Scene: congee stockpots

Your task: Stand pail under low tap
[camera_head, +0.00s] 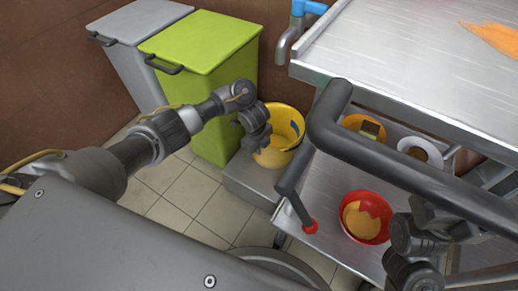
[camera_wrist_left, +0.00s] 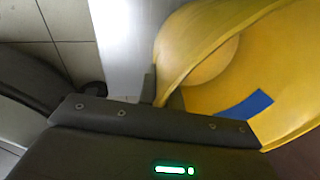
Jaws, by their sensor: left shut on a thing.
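A yellow pail (camera_head: 277,157) with a blue patch is beside the green bin, at or just above a low grey platform (camera_head: 247,180). I cannot tell whether its base touches the platform. My left gripper (camera_head: 258,138) is shut on the pail's near-left rim. The left wrist view shows the pail (camera_wrist_left: 205,75) with its open mouth, the jaws at its wall. A metal tap (camera_head: 285,42) with a blue top (camera_head: 309,8) is at the back, beyond the pail, its spout pointing down. Dark links of my right arm show at the lower right; its jaws cannot be made out.
A lime-green lidded bin (camera_head: 208,90) and a grey bin (camera_head: 132,50) stand left of the pail. A steel table (camera_head: 400,60) is at right. A lower steel shelf (camera_head: 335,190) holds a red bowl (camera_head: 352,226) and other dishes. Tiled floor (camera_head: 190,205) is open at left.

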